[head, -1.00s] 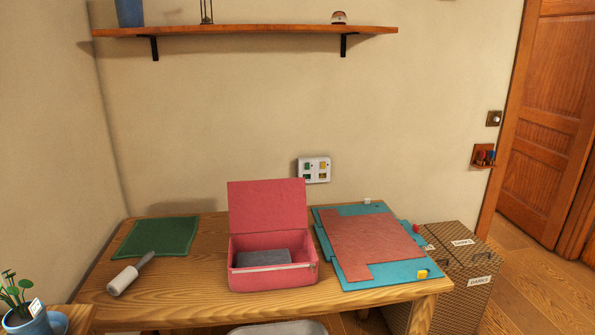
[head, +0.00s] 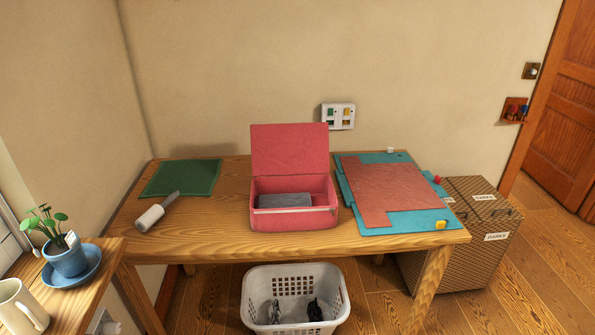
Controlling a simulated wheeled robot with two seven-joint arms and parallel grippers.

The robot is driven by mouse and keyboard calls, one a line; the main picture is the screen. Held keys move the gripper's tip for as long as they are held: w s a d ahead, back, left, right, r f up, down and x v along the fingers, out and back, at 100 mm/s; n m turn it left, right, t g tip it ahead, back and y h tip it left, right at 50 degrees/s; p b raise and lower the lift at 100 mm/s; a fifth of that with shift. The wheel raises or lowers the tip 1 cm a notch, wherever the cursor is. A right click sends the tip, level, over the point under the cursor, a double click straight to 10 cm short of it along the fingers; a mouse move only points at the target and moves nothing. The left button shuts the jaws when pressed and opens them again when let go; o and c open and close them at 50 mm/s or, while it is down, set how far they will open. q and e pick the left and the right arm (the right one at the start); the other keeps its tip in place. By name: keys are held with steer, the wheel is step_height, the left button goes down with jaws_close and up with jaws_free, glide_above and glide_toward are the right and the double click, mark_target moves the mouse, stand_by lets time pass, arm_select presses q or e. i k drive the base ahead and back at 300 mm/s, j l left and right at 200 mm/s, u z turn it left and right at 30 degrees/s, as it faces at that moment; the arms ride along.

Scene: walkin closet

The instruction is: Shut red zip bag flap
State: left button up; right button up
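The red zip bag (head: 293,221) stands on the wooden table, near the middle of its front edge. Its flap (head: 290,149) is open and stands upright at the back of the bag. A grey folded item (head: 284,200) lies inside, and a pale zip strip runs along the front rim. Neither of my grippers shows in the head view.
On the wooden table (head: 230,240), a green cloth (head: 180,178) and lint roller (head: 150,217) lie left; a teal board (head: 405,224) with a reddish sheet (head: 395,190) lies right. A white basket (head: 297,283) is below. A plant pot (head: 68,260) and mug (head: 20,305) stand front left.

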mark_target(294, 148)
steer(key=i+j+z, duration=0.1)
steer(key=i, duration=0.4)
steer(key=i+j+z, duration=0.15)
steer(key=i, duration=0.35)
